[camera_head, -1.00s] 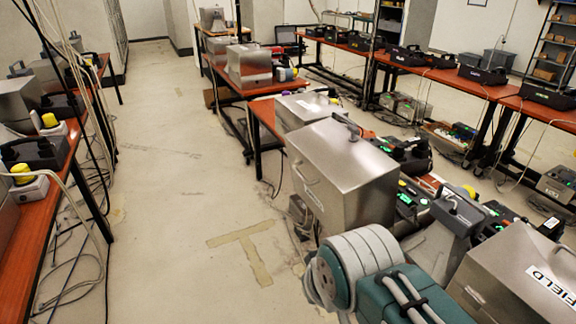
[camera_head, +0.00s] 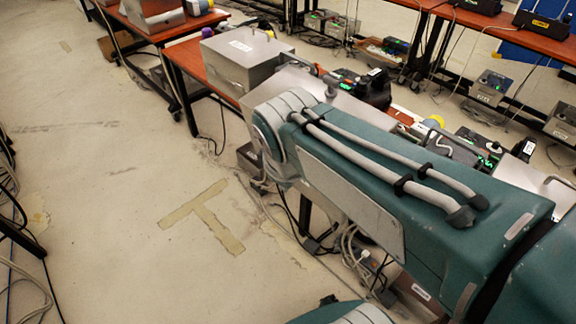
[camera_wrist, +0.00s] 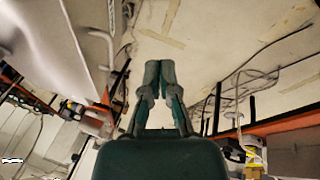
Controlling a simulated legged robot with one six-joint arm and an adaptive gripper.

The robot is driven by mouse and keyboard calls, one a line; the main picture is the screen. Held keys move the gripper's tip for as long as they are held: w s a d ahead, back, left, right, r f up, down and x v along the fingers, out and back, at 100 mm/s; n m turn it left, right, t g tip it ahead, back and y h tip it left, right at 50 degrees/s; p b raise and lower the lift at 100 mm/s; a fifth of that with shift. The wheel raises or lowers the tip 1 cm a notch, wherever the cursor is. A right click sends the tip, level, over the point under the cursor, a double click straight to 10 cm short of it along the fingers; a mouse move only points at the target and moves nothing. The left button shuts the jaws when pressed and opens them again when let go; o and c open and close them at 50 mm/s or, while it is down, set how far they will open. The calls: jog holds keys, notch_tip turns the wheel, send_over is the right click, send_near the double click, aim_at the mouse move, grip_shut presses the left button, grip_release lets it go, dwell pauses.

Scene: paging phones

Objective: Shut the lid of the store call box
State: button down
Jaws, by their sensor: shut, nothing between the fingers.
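A silver metal call box (camera_head: 262,95) stands partly behind my arm in the head view; no readable "store" label shows on it, so I cannot confirm it is the store one. Another silver box (camera_head: 240,62), with a small unreadable label, stands behind it. In the wrist view, a pale metal panel (camera_wrist: 55,50) with a curved handle (camera_wrist: 103,45) lies left of my gripper (camera_wrist: 160,66). The gripper fingers are together and empty, apart from the handle, with floor beyond. My arm hides the gripper in the head view. Lid position is unclear.
Red-brown tables (camera_head: 190,60) hold the boxes and black phones (camera_head: 372,88). Cables (camera_head: 365,255) hang and tangle below the near table. The floor aisle at left, with a tape T mark (camera_head: 205,215), is clear. A yellow-capped device (camera_wrist: 253,155) shows in the wrist view.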

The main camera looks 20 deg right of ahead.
jog(key=w+a+f+n+g+h, duration=0.25)
jog(key=w+f+n, duration=0.25)
jog(key=w+n, duration=0.7)
jog(key=d+f+n, duration=0.2)
jog(key=d+f, duration=0.4)
jog(key=d, duration=0.1)
jog(key=shift+h, duration=0.35)
jog(key=shift+d, duration=0.1)
